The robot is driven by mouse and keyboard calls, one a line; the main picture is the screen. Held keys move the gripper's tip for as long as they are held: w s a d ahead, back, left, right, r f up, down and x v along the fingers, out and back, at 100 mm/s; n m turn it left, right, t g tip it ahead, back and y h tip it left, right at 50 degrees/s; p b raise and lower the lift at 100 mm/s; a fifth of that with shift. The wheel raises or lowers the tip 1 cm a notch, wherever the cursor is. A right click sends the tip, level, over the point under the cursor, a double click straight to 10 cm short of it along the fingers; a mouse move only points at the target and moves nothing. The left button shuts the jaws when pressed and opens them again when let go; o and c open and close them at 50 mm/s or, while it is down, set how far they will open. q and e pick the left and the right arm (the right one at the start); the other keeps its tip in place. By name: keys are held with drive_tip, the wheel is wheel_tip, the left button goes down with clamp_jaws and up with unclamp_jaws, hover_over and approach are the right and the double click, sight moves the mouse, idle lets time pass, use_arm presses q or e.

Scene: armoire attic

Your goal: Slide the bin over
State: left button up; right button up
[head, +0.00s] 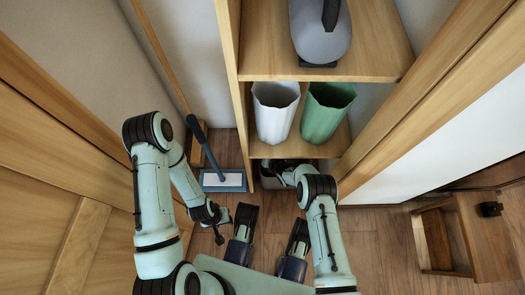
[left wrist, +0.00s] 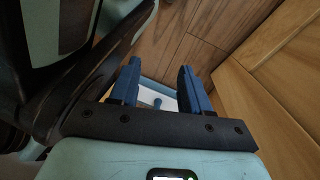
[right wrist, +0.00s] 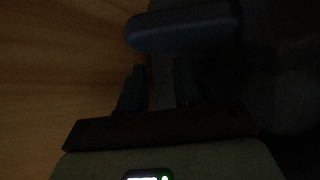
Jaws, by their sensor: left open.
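A white bin (head: 275,112) and a green bin (head: 325,112) stand side by side, upright, on the middle shelf. My right arm reaches into the dark compartment below them, and its gripper is hidden there in the head view. In the right wrist view my right gripper (right wrist: 160,85) is very dark, its two fingers slightly apart. A dark rounded shape (right wrist: 183,28) lies just ahead of them; I cannot tell what it is or whether they touch it. My left gripper (left wrist: 158,72) is open and empty, low over the floor left of the shelf unit.
A blue broom or mop head (head: 223,180) lies on the floor at the left, its handle leaning up. A grey rounded object (head: 320,45) sits on the upper shelf. A wooden stool (head: 455,235) stands at the right. Wooden panels flank both sides closely.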

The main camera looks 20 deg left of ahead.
use_arm(q)
drive_tip(key=shift+g, duration=0.7)
drive_tip(key=shift+s+a+f+b, duration=0.1)
drive_tip(key=shift+s+f+b, duration=0.3)
drive_tip(key=shift+s, duration=0.5)
drive_tip(key=shift+s+a+f+b, duration=0.1)
drive_tip(key=shift+s+f+b, duration=0.3)
drive_tip(key=shift+s, duration=0.5)
use_arm(e)
drive_tip(key=shift+x, duration=1.4)
clamp_jaws()
drive_tip(key=shift+d, duration=0.1)
use_arm(q)
drive_tip(key=shift+s, duration=0.1)
